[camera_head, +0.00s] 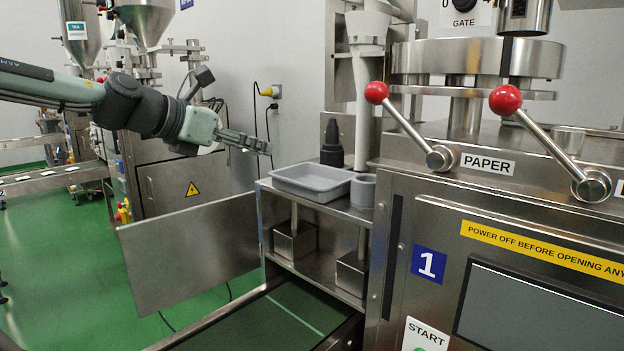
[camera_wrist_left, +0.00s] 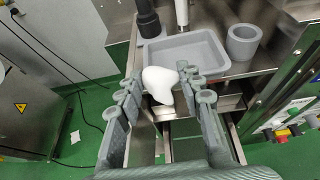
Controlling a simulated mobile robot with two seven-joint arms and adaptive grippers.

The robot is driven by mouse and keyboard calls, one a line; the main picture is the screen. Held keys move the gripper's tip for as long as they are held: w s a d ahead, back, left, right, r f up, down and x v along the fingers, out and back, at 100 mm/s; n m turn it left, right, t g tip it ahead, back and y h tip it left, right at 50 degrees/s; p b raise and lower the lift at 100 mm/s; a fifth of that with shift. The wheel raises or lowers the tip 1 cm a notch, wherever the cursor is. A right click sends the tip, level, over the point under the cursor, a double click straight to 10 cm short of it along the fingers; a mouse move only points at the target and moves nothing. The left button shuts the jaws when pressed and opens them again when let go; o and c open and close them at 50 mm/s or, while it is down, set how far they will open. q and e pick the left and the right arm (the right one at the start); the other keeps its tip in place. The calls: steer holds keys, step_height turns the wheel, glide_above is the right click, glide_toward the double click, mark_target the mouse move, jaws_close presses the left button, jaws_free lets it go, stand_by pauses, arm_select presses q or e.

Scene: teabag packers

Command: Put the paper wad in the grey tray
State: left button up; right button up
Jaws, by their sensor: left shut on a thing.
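My left gripper (camera_head: 255,143) reaches in from the left in the head view, above and to the left of the grey tray (camera_head: 312,184). In the left wrist view my left gripper (camera_wrist_left: 160,88) has its fingers on both sides of the white paper wad (camera_wrist_left: 161,80) and is shut on it. The wad hardly shows in the head view. The grey tray (camera_wrist_left: 185,52) lies just beyond the wad in the wrist view and looks empty. My right gripper is in neither view.
The tray sits on a metal shelf (camera_head: 345,208) with a grey cup (camera_head: 363,190) at its right and a dark bottle-like object (camera_head: 332,145) behind it. The PAPER machine (camera_head: 430,200) stands close on the right. A metal panel (camera_head: 190,250) is below my arm.

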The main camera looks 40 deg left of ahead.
arm_select(q)
steer(key=w+r, duration=0.2)
steer(key=shift+w+d+r, duration=0.1)
steer(key=shift+w+d, duration=0.2)
steer(key=p, duration=0.1)
glide_above(314, 181)
steer(key=s+d, duration=0.3)
steer(key=s, duration=0.1)
steer(key=f, duration=0.6)
steer(key=shift+s+a+f, duration=0.15)
steer(key=shift+a, duration=0.05)
step_height(314, 181, down, 4)
steer(key=shift+f, duration=0.1)
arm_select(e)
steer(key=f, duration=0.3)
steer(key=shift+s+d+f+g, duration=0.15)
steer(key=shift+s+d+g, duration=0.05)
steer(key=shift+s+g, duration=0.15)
arm_select(q)
steer(key=o, duration=0.6)
steer(key=shift+o, duration=0.2)
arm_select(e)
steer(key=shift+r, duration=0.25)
